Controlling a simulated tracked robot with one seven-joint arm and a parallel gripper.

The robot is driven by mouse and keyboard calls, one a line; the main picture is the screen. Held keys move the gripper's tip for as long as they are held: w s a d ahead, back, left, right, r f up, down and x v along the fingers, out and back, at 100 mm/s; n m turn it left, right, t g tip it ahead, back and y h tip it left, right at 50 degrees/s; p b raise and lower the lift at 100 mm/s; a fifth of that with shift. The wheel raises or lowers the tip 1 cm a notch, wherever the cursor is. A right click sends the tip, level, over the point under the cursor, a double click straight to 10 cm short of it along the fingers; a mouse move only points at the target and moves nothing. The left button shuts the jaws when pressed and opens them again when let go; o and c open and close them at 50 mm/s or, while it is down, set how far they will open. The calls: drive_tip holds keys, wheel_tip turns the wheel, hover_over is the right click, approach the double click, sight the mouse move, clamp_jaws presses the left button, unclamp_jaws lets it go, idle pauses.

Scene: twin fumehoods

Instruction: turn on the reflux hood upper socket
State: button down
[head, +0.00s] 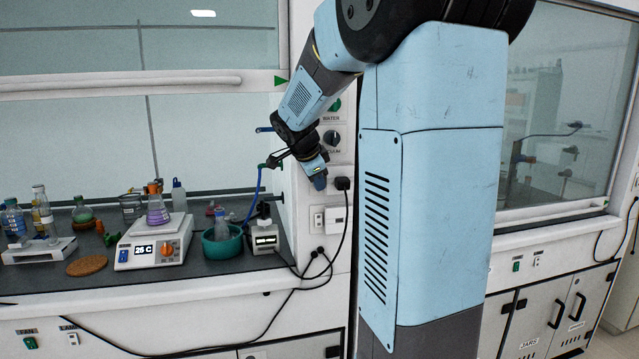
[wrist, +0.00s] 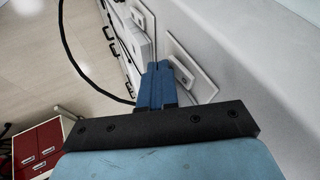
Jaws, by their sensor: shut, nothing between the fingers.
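My gripper (head: 319,183) is shut and empty, its blue fingertips pointing down at the white post beside the left hood. In the head view it is just left of a black plug (head: 343,183) in the upper socket, whose plate is mostly hidden. In the wrist view the shut fingers (wrist: 156,68) are close to a pale wall plate with a switch (wrist: 181,71); I cannot tell whether they touch it. The switch's on or off position cannot be made out. Lower on the post are a lower socket box (head: 337,220) and a narrow plate (head: 318,219).
A black cable (head: 345,235) hangs from the plug. Green and dark valve knobs (head: 332,138) sit above the gripper. The left bench holds a balance (head: 153,243) with a purple flask, a teal bowl (head: 222,243) and a small device (head: 265,238) near the post.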

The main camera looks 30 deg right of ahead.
drive_tip(key=shift+w, duration=0.15)
drive_tip(key=shift+w+d+f, duration=0.1)
drive_tip(key=shift+w, duration=0.05)
idle(0.4)
drive_tip(key=shift+r, duration=0.9)
drive_tip(key=s+a+r, duration=0.6)
drive_tip(key=s+r, duration=0.1)
drive_tip(key=s, duration=0.1)
drive_tip(key=shift+r, duration=0.15)
